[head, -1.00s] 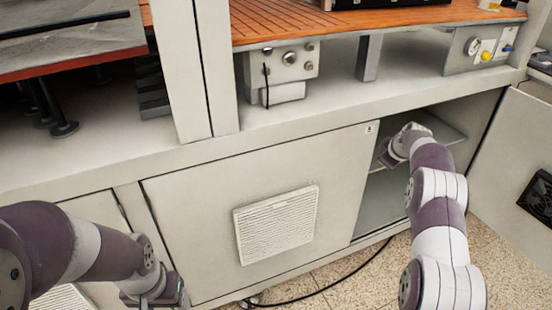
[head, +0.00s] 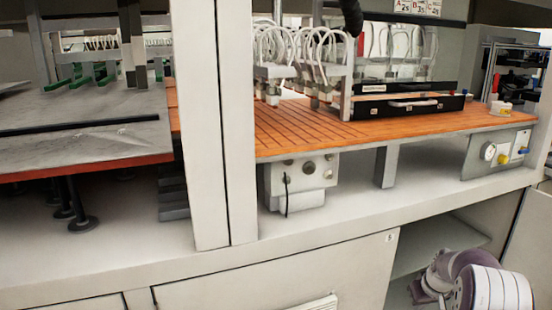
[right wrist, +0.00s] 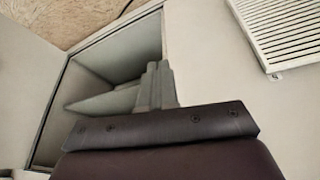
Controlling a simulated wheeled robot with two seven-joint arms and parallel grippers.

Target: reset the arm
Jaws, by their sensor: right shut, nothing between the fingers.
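My right arm shows at the lower right of the head view, with its wrist and right gripper (head: 424,293) in front of the open cabinet compartment (head: 440,242). In the right wrist view the fingers of the right gripper (right wrist: 157,82) are together and hold nothing. The open compartment (right wrist: 118,60) with its shelf lies behind the fingers there. My left arm and gripper are outside both current views.
The orange slotted table (head: 330,131) carries a black case (head: 408,106) and clear looped hoses. Pale posts (head: 215,130) stand left of it, beside a grey slab (head: 85,135). A vent grille (right wrist: 286,30) is on the cabinet front. An open door stands at right.

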